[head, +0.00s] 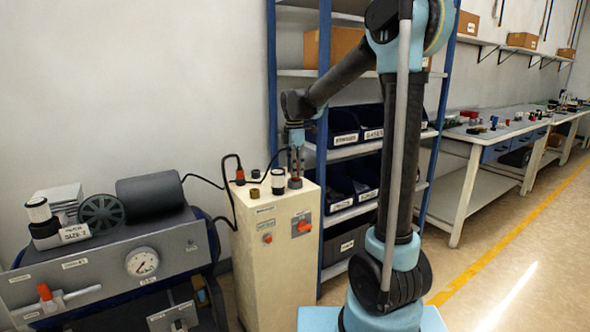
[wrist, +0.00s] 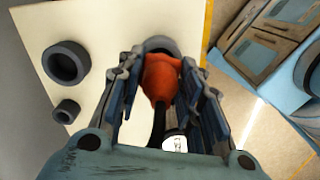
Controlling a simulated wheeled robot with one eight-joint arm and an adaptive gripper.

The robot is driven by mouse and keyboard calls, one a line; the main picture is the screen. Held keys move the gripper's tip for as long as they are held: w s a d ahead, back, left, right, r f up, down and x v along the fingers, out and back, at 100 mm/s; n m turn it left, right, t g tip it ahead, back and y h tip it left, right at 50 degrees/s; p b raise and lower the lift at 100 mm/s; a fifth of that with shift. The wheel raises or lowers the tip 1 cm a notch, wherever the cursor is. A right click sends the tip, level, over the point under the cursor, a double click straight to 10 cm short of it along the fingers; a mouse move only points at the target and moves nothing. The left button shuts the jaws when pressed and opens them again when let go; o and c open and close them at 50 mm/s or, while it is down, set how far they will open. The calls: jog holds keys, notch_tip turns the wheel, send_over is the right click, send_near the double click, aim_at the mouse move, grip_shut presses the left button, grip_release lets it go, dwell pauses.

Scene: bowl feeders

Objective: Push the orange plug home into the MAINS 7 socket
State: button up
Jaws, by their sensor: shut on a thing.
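The orange plug (wrist: 161,76) sits between the two fingers of my gripper (wrist: 162,92) in the wrist view, with its black cable (wrist: 157,128) running back toward the palm. The gripper is shut on it. Beyond the plug is a dark round socket collar (wrist: 158,44), and the plug's far end overlaps it. I cannot tell how deep the plug sits. In the head view, my gripper (head: 296,165) points down over a dark collar (head: 295,183) at the right of the cream cabinet's top. The plug is hardly visible there. I cannot read a MAINS 7 label.
Two other dark collars, one large (wrist: 65,62) and one small (wrist: 67,111), stand on the cabinet top. Another cabled red-orange plug (head: 240,177) is farther left. Blue-framed shelving (head: 326,100) rises close behind.

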jog(key=shift+f, duration=1.05)
dwell(0.6)
jog(key=o, duration=1.2)
jog(key=shift+o, duration=0.2)
jog(key=shift+o, duration=1)
jog(key=shift+r, duration=3.6)
